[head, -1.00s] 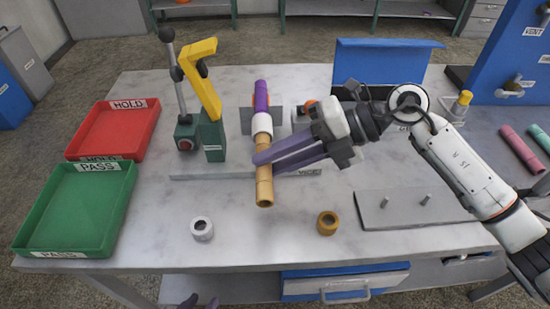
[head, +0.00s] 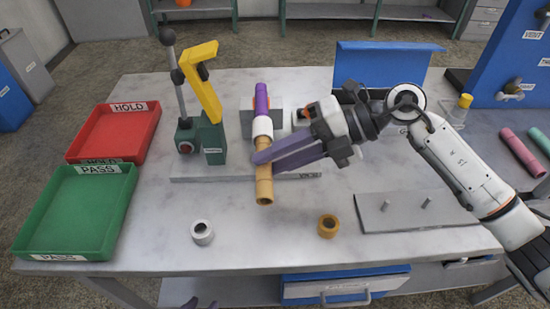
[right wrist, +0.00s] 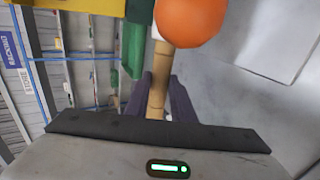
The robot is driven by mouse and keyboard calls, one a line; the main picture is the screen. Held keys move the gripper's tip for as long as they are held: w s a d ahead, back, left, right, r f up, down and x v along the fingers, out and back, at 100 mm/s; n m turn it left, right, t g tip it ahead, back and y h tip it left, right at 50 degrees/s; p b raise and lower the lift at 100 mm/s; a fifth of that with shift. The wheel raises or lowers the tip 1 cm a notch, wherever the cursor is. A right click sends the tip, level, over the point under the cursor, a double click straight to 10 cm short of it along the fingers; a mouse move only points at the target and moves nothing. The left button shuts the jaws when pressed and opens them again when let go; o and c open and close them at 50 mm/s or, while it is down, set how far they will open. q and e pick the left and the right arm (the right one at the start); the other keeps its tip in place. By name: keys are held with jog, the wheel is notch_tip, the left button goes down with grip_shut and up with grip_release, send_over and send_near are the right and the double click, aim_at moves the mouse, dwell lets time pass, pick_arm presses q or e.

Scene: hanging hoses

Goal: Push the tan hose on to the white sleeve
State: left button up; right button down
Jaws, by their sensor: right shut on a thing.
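The tan hose (head: 264,187) points toward the front of the table, its free end open. Its far end meets the white sleeve (head: 262,127), and a purple hose (head: 262,98) continues behind the sleeve. I cannot tell whether tan hose and sleeve overlap or only touch. My right gripper (head: 258,163) is shut on the tan hose just in front of the sleeve, its fingers partly covering it. In the right wrist view the tan hose (right wrist: 157,90) runs between the two fingers.
A green clamp stand with a yellow arm (head: 205,85) stands left of the hose. A white ring (head: 202,232) and a tan ring (head: 328,226) lie in front. Red (head: 148,133) and green (head: 118,215) trays are at left, a grey pegged plate (head: 400,217) at right.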

jog(key=shift+w+r, duration=0.1)
jog(key=shift+w, duration=0.35)
jog(key=c, duration=1.4)
grip_release()
jog(key=shift+c, duration=0.2)
jog(key=b+v, duration=0.1)
jog(key=v, duration=0.9)
jog(key=shift+d, duration=0.15)
